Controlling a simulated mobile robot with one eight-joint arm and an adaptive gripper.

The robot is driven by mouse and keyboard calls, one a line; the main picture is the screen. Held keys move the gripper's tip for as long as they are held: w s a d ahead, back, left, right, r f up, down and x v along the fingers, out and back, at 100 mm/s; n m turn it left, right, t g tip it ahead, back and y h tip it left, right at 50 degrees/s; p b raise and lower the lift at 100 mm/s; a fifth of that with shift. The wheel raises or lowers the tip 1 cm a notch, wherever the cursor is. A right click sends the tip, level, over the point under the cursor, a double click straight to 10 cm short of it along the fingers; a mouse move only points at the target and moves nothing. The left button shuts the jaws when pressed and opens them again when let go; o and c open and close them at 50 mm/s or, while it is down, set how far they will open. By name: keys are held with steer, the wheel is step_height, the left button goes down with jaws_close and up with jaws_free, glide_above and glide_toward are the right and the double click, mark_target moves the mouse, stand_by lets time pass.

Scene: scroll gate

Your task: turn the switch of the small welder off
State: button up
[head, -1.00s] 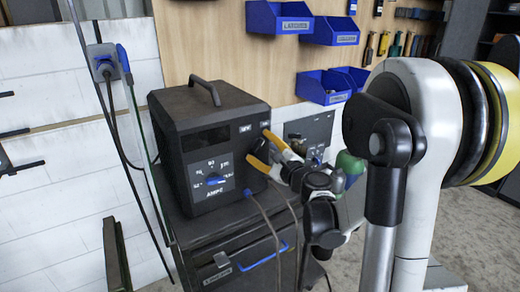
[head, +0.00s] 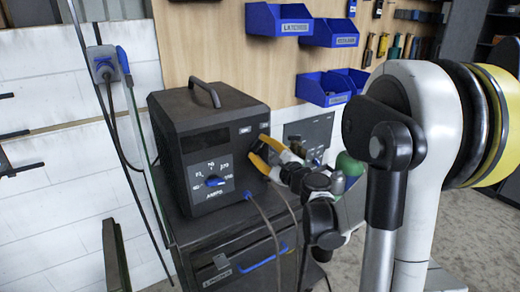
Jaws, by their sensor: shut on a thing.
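The small welder (head: 190,115) is a dark box with a top handle, a blue dial and a dark display window on its front. Two small pale labels (head: 244,129) sit at the upper right of that front. My gripper (head: 256,147) has yellow fingers and reaches in from the right to the front's right edge, just below the labels. Its fingers are shut on the switch, with a gap showing between them. The switch itself is hidden by the fingers, so its position cannot be seen.
The welder stands on a dark cart with a blue-handled drawer (head: 262,259). A cable (head: 262,215) hangs from the welder's front below my gripper. Blue bins (head: 280,18) hang on the wooden panel behind. A wall socket (head: 103,62) is at left.

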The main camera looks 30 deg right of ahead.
steer(key=n, duration=0.3)
steer(key=shift+d+r+n, duration=0.1)
steer(key=shift+r+n, duration=0.05)
steer(key=shift+n, duration=0.25)
steer(key=n, duration=0.3)
steer(key=shift+r+n, duration=0.1)
steer(key=shift+n, duration=0.3)
steer(key=n, duration=0.3)
steer(key=shift+r+n+b, duration=0.1)
steer(key=shift+n+b, duration=0.2)
steer(key=shift+r+n, duration=0.1)
steer(key=shift+n, duration=1.8)
steer(key=o, duration=1.2)
